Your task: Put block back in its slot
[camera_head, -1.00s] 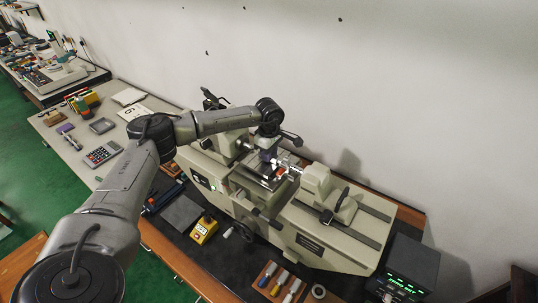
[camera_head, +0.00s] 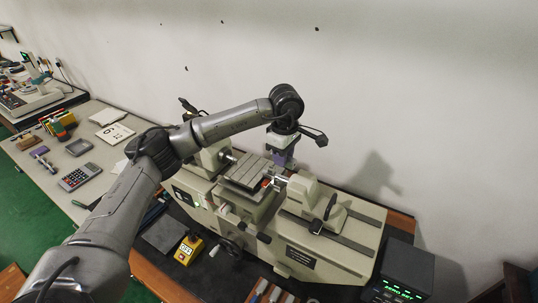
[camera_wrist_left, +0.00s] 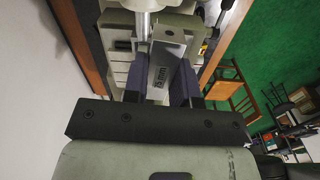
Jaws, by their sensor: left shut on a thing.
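My left gripper (camera_head: 283,158) is over the middle of the beige measuring machine (camera_head: 300,236), beside its small raised table. In the left wrist view its two dark fingers (camera_wrist_left: 166,82) are shut on a pale metal block (camera_wrist_left: 168,52) with a printed "mm" marking. The block is between the fingers, close to a shiny round spindle of the machine. In the head view the block is hidden or too small to make out. I cannot make out its slot. My right gripper is not in view.
The machine's right-hand support (camera_head: 301,194) stands close to the gripper. A yellow switch box (camera_head: 189,249) and a display box with green digits (camera_head: 403,270) stand nearby. A calculator (camera_head: 78,176) and small tools lie on the left bench. The wall is behind the machine.

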